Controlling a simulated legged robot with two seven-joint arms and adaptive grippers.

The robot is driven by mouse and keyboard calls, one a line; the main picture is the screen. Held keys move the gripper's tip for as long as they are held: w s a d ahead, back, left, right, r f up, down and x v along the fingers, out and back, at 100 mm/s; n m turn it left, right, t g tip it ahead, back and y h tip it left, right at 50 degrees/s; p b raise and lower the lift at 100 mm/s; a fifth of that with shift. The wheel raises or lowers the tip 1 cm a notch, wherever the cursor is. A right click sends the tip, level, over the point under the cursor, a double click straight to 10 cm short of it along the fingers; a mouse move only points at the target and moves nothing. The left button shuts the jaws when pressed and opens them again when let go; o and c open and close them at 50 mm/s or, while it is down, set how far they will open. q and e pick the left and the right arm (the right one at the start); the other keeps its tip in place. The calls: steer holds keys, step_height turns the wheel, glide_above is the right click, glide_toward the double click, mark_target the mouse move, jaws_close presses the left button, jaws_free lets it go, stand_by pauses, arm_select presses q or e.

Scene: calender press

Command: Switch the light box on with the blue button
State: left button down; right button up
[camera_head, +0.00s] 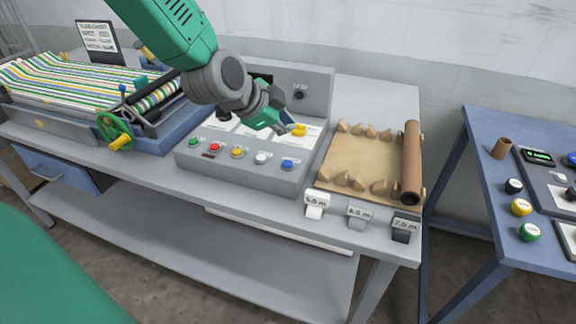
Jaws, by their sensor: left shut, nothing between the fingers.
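The blue button (288,164) is at the right end of a row of coloured buttons on the sloped front of a grey control box (235,180). Green, red, yellow and white buttons sit to its left. My left gripper (299,130) hangs over the box's top, above and behind the blue button in the picture and apart from it. Its fingers look closed and empty. A yellow piece shows at the fingertips; I cannot tell what it is. White panels (222,121) on the box top are partly hidden by my arm. My right gripper is not in view.
A press with striped cloth (60,80) and a green handwheel (115,130) stands left. A brown sheet with a roll (411,160) lies right of the box. Small labelled weights (358,217) line the front edge. A blue table (480,180) stands at far right.

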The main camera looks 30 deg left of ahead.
mark_target(287, 163)
arm_select(q)
step_height(287, 163, down, 6)
steer(key=b, duration=0.5)
steer(key=shift+d+f, duration=0.1)
steer(key=shift+f, duration=0.1)
steer(key=shift+f+b, duration=0.45)
steer(key=shift+f, duration=0.2)
steer(key=shift+f, duration=0.1)
stand_by(0.3)
steer(key=shift+f, duration=0.2)
steer(key=shift+f+b, duration=0.35)
steer(key=shift+f, duration=0.05)
stand_by(0.6)
steer(key=shift+r, duration=0.1)
steer(key=shift+s+r+p, duration=0.1)
steer(key=shift+r+p, duration=0.65)
steer(key=shift+p, duration=0.1)
